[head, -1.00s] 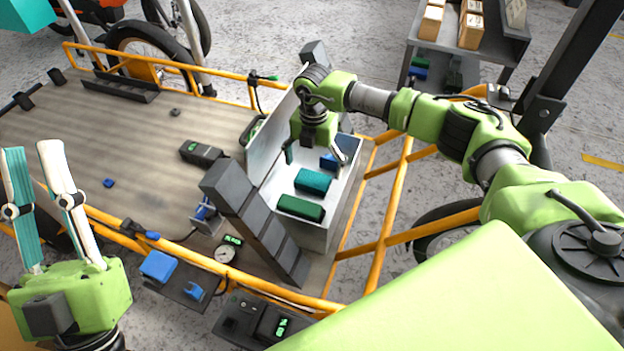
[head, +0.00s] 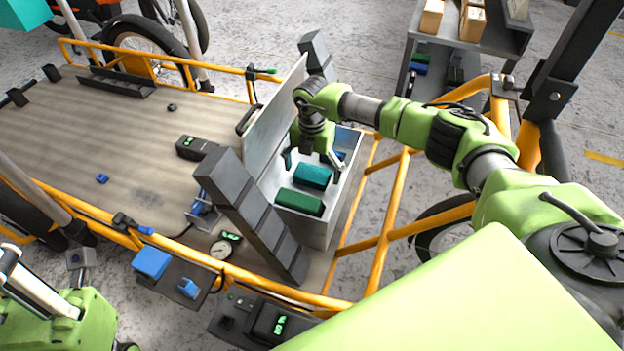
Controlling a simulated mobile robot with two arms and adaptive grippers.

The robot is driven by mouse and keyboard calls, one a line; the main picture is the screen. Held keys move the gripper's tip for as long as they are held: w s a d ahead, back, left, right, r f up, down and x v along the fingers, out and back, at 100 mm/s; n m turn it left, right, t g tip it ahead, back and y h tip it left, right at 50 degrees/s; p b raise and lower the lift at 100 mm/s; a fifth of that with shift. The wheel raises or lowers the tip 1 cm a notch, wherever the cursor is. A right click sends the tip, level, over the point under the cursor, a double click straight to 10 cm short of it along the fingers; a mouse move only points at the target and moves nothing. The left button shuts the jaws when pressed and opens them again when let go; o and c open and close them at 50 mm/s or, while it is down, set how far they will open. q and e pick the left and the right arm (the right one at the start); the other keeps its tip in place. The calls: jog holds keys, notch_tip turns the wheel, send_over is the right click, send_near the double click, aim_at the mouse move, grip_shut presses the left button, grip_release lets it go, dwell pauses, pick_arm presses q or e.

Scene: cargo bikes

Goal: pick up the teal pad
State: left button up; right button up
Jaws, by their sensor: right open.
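The teal pad (head: 312,176) lies in the open metal box (head: 318,233) on the cargo bike's deck. A dark green pad (head: 300,202) lies in front of it in the same box, and a blue item (head: 340,156) lies behind, partly hidden. My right gripper (head: 313,163) points down into the box with its fingers apart, one on each side of the teal pad's far part. I cannot tell whether the fingers touch it. My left gripper (head: 35,285) shows only partly at the lower left edge, and its fingertips are cut off.
The box's raised lid (head: 275,118) stands on its left side. A grey block barrier (head: 255,217) runs along its near left. Yellow rails (head: 375,245) border the deck. A dark shelf cart (head: 465,45) stands behind. The wooden deck (head: 90,140) at left is largely clear.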

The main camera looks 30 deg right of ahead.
jog(key=shift+f, duration=0.15)
jog(key=c, duration=1.2)
